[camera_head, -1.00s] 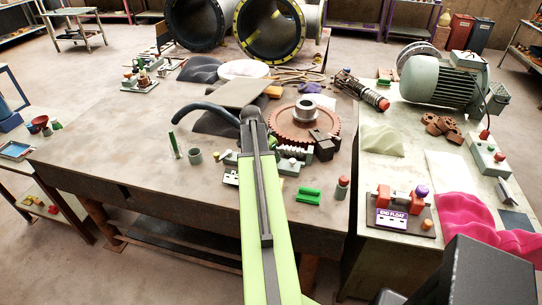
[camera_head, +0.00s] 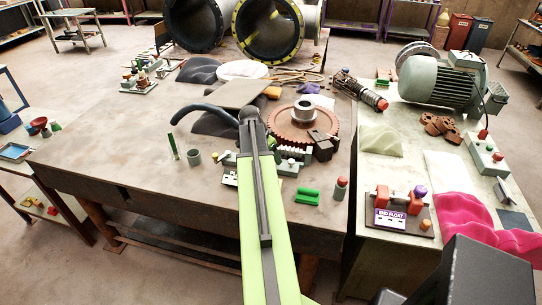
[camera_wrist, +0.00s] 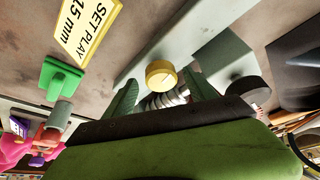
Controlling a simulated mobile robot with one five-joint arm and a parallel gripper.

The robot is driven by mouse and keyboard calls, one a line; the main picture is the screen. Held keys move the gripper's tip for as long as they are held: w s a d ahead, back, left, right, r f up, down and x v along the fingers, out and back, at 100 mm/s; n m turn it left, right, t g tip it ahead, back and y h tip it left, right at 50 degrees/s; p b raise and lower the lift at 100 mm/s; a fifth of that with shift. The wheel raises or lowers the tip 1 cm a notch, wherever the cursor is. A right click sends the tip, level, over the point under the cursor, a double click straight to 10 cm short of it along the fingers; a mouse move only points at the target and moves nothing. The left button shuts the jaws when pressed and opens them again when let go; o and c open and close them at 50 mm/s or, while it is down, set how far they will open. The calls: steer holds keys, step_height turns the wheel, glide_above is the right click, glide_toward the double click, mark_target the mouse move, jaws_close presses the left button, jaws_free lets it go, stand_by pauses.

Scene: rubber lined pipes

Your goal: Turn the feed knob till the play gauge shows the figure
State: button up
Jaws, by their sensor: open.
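In the wrist view my gripper (camera_wrist: 161,78) is open, with one green finger on each side of a round yellow knob (camera_wrist: 160,72) with a line across its face. I cannot tell whether the fingers touch it. A ridged metal screw shows behind the knob. A yellow card (camera_wrist: 88,27) reads "SET PLAY" and what looks like ".15 mm"; its start is cut off. In the head view my arm hides the gripper and the knob. The red-brown toothed wheel (camera_head: 283,127) and pale screw (camera_head: 290,152) stand just right of my arm. I cannot make out a gauge reading.
A green block (camera_head: 307,196) and a red-capped bottle (camera_head: 341,189) stand near the bench's front edge. A small grey-green cup (camera_head: 194,157) stands left of my arm. The right bench holds an "END FLOAT" stand (camera_head: 402,225) and a motor (camera_head: 440,85). The bench's left front is clear.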

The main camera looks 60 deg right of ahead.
steer(key=p+v, duration=1.5)
steer(key=v, duration=0.2)
steer(key=shift+s, duration=0.1)
